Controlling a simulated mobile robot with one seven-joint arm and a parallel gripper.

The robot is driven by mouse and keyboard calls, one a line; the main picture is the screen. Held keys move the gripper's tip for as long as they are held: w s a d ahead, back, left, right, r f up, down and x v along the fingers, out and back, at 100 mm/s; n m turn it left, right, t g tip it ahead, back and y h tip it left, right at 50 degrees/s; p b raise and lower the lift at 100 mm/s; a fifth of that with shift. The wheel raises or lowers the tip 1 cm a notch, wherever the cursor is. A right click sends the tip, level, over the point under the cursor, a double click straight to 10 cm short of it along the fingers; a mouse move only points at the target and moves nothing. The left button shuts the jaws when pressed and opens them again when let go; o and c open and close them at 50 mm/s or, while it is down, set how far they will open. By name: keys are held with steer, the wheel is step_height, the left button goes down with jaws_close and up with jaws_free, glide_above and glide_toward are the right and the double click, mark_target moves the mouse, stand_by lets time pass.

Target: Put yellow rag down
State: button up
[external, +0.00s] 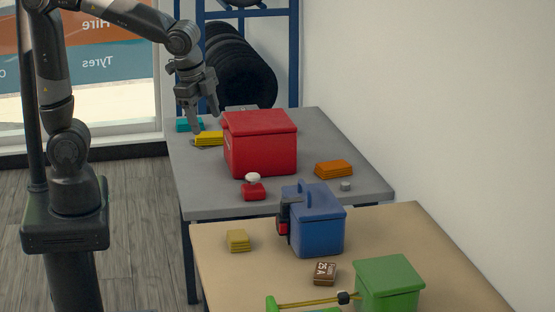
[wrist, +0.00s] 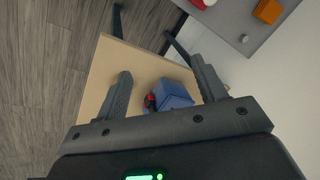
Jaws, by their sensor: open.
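A folded yellow rag (external: 209,139) lies on the grey table (external: 205,186), left of the red box (external: 260,150). A second folded yellow rag (external: 237,240) lies on the tan table (external: 215,268), left of the blue box (external: 318,230). I cannot tell which one the task means. My gripper (external: 204,120) is open and empty, appearing just above the first rag in the external view. In the wrist view my gripper (wrist: 160,76) shows its two fingers apart with nothing between them. Neither yellow rag is clear in the wrist view.
A teal rag (external: 188,125) lies behind the yellow one, and an orange rag (external: 333,169) lies right of the red box. A red-and-white item (external: 254,187) stands at the grey table's front. The tan table also holds a brown item (external: 325,272) and a green box (external: 389,287).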

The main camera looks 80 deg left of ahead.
steer(key=s+a+r+n+t+h, duration=0.1)
steer(key=s+a+r+n+t, duration=0.1)
steer(key=s+a+n, duration=0.7)
steer(key=s+a+r, duration=0.1)
steer(key=s+a, duration=0.2)
steer(key=a, duration=0.1)
steer(key=shift+t, duration=0.4)
steer(key=shift+a, duration=0.1)
steer(key=o, duration=0.5)
